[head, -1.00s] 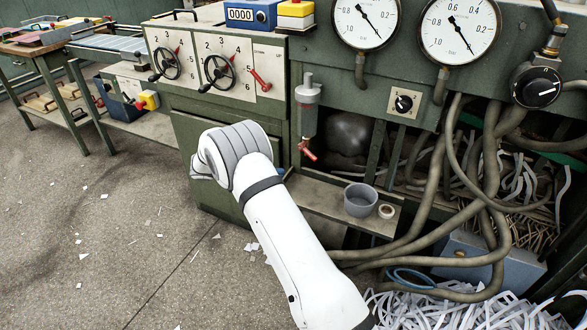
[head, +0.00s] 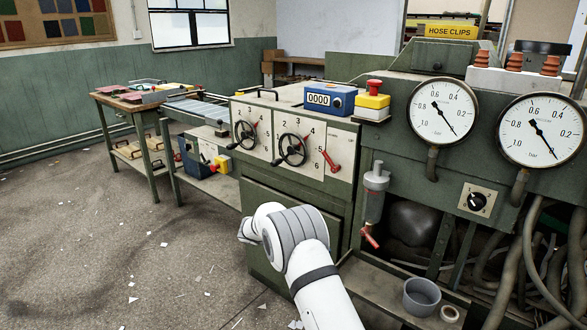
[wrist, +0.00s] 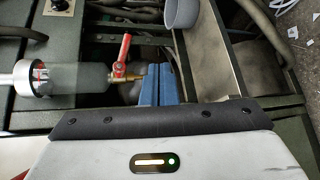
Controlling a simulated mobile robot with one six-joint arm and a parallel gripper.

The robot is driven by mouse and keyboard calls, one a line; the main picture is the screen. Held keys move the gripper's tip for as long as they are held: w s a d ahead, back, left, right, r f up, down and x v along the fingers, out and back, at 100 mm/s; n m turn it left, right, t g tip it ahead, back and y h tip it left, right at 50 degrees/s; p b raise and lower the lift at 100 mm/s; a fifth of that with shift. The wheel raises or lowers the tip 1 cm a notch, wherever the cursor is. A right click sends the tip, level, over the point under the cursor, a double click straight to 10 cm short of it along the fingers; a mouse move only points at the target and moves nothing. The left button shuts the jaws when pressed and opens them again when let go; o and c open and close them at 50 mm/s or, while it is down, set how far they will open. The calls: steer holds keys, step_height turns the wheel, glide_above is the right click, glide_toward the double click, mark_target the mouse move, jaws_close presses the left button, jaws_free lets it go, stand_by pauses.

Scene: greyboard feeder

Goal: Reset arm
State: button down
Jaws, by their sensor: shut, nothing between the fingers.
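My arm (head: 300,245) reaches up from the bottom of the head view, in front of the green machine (head: 275,205). My gripper (wrist: 158,72) shows in the wrist view as two blue fingers held together, shut and empty. In the head view the fingers are hidden. A grey cylinder with a red-handled valve (wrist: 122,55) lies just left of the fingers in the wrist view. I cannot tell whether they touch. The same red valve (head: 369,237) hangs below the cylinder (head: 376,190) in the head view, right of my arm.
A ledge (head: 380,296) on the machine holds a grey cup (head: 421,297) and a tape roll (head: 450,313). Thick hoses (head: 535,260) fill the lower right. Two gauges (head: 442,110) and handwheels (head: 292,149) stand out from the panels. The floor (head: 130,250) at left is open, with paper scraps.

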steer(key=s+d+r+y+p, duration=0.4)
steer(key=s+r, duration=0.3)
steer(key=r, duration=0.4)
steer(key=s+d+r+y+p, duration=0.25)
steer(key=s+r+p, duration=0.35)
steer(key=r, duration=0.4)
steer(key=s+r+t+y+p, duration=0.1)
steer(key=s+r+y+p, duration=0.1)
steer(key=s, duration=0.5)
steer(key=s+a+r+t+y+p, duration=0.1)
steer(key=s+r+t+y+p, duration=0.1)
steer(key=s+r, duration=0.4)
steer(key=s+a+r+m+t+y+p, duration=0.1)
steer(key=s+r+y+p, duration=0.3)
steer(key=s, duration=0.5)
steer(key=shift+r+t+p, duration=0.25)
steer(key=shift+t+p, duration=0.05)
steer(key=shift+p, duration=0.55)
steer(key=shift+d, duration=0.1)
